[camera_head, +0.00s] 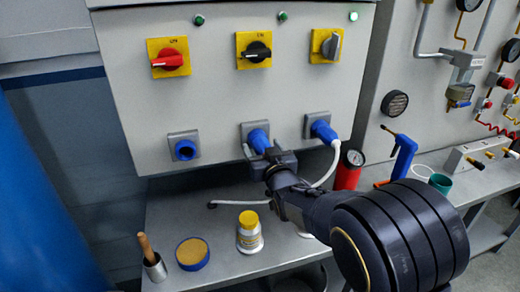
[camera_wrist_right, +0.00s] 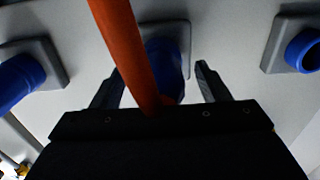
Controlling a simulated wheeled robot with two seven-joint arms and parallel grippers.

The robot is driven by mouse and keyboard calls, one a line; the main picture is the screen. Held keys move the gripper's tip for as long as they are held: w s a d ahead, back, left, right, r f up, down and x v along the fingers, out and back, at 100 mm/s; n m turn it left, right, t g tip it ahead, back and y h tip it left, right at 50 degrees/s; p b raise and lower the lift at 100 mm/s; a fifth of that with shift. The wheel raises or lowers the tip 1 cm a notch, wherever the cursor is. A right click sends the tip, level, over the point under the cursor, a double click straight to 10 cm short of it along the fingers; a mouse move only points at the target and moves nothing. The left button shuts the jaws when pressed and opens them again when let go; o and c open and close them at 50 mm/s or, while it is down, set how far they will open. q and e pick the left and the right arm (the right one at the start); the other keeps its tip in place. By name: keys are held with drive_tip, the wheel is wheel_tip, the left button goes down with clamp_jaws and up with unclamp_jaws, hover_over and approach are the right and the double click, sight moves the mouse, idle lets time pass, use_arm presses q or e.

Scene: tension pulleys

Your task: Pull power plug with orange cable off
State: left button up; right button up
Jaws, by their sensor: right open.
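The blue power plug (camera_head: 258,137) sits in the middle socket of the grey panel, under the black switch. In the right wrist view the plug (camera_wrist_right: 172,60) shows between my fingers, partly behind its thick orange cable (camera_wrist_right: 118,40). The cable cannot be made out in the head view. My right gripper (camera_head: 264,158) is at the plug, its open fingers on either side in the wrist view (camera_wrist_right: 158,76). Gaps show between fingers and plug; contact cannot be told. My left gripper is not in view.
A blue plug with white cable (camera_head: 321,130) is in the right socket. The left blue socket (camera_head: 184,149) holds no plug. The bench below carries a yellow-capped bottle (camera_head: 249,236), a round blue container (camera_head: 192,254), a metal cup (camera_head: 153,267) and a red cylinder (camera_head: 347,173).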

drive_tip(key=shift+w, duration=0.25)
drive_tip(key=shift+b, duration=0.5)
idle(0.9)
drive_tip(key=shift+b, duration=0.3)
drive_tip(key=shift+c, duration=0.3)
drive_tip(key=c, duration=1.2)
drive_tip(key=shift+s, duration=0.1)
drive_tip(key=shift+c, duration=0.2)
